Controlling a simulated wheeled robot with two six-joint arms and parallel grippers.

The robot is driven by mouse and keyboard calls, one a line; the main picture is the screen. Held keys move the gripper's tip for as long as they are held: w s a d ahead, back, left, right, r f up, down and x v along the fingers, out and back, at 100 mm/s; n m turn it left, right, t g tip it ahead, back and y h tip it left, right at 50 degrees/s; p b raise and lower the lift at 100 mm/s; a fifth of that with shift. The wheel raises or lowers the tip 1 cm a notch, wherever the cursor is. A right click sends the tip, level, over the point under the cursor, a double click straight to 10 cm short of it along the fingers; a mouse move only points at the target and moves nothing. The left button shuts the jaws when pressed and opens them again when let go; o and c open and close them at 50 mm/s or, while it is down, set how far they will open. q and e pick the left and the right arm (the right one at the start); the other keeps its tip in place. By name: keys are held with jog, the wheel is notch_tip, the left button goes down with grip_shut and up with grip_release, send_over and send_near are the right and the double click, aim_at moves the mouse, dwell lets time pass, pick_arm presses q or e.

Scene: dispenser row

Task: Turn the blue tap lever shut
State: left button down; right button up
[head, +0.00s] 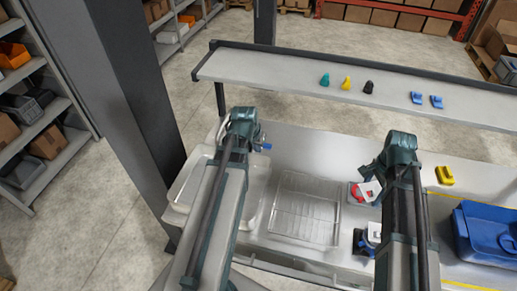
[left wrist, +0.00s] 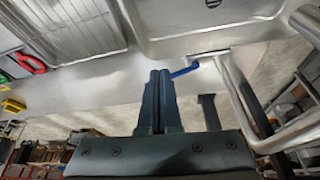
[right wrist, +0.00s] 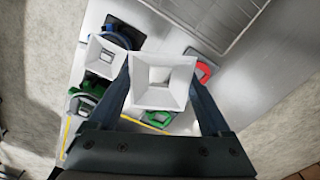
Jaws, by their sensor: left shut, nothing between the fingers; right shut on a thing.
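The blue tap lever (left wrist: 185,70) sticks out sideways from the metal tap (left wrist: 247,95) in the left wrist view. It also shows in the head view (head: 267,147), just right of my left wrist. My left gripper (left wrist: 159,73) is shut and empty. Its fingertips are right beside the lever's free end; I cannot tell whether they touch. The basin (left wrist: 215,30) lies beyond the tap. My right gripper (right wrist: 160,76) is shut on a white square funnel-shaped piece (right wrist: 163,97). The head view hides my fingertips behind my arms.
A wire drying rack (head: 305,207) lies right of the basin. Red (right wrist: 203,70), blue and green holders stand below my right gripper, with another white piece (right wrist: 104,57) there. A yellow block (head: 445,175) and a blue bin (head: 485,230) are at the right. A raised shelf (head: 290,85) runs behind.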

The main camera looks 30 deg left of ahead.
aim_at(268, 147)
pick_arm(q)
jog(key=w+f+b, duration=0.7)
jog(key=f, duration=0.1)
jog(key=shift+w+a+f+b, duration=0.15)
jog(key=shift+a+b, duration=0.25)
jog(key=shift+w, duration=1.15)
jog(key=shift+s, duration=0.1)
